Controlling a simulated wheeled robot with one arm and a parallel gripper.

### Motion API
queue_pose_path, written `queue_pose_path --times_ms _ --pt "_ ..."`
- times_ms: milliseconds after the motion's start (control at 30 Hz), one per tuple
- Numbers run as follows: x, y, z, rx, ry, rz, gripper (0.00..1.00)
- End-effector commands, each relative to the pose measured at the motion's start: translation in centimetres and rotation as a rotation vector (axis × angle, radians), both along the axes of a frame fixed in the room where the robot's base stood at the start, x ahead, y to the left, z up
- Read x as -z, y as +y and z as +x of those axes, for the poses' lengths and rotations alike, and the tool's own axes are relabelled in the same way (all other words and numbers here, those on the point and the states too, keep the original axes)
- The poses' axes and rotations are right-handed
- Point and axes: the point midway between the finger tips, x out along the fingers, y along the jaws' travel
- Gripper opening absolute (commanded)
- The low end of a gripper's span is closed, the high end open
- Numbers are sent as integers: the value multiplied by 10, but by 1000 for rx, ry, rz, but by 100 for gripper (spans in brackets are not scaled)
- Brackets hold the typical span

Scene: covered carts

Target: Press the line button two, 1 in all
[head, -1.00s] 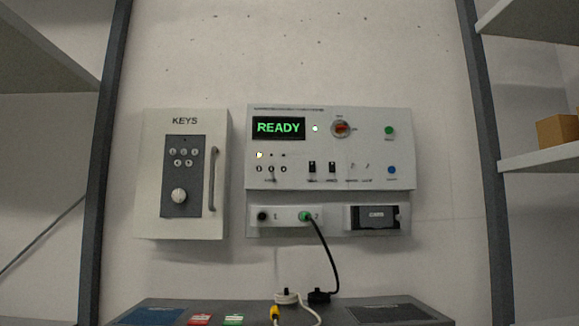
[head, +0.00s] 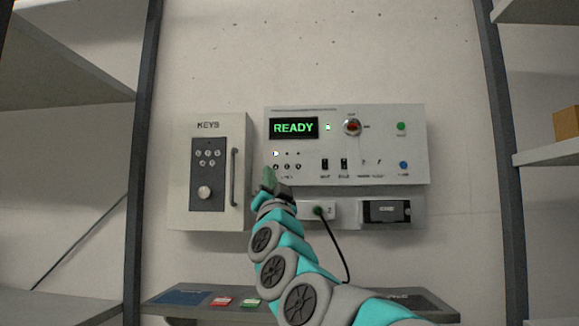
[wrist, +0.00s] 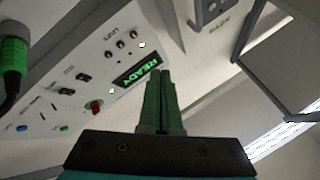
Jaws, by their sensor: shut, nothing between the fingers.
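The control panel (head: 384,148) hangs on the wall, its display reading READY. Three small line buttons sit in a row at its lower left; the middle one is line button two (head: 286,166). It also shows in the wrist view (wrist: 120,44), where the panel appears turned over. A lamp above the leftmost button is lit (head: 275,153); the other two look dark. My gripper (head: 268,178) is shut and empty, in front of the panel's lower left edge, left of and below the buttons in the head view. In the wrist view its green fingertips (wrist: 160,73) appear beside the display. I see no contact.
A KEYS box (head: 178,195) with a handle hangs left of the panel. A black cable (head: 342,255) is plugged into socket 2. A dark shelf (head: 190,311) with red and green cards lies below. Shelf posts stand on both sides. My arm hides socket 1.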

Motion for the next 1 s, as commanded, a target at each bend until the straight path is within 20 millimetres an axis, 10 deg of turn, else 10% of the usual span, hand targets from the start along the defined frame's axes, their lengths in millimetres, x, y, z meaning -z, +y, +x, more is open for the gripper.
queue_pose_path --times_ms 667,1000 --pt "-26 -22 1 73 -96 120 0" --pt "-27 -22 32 75 -98 119 0"
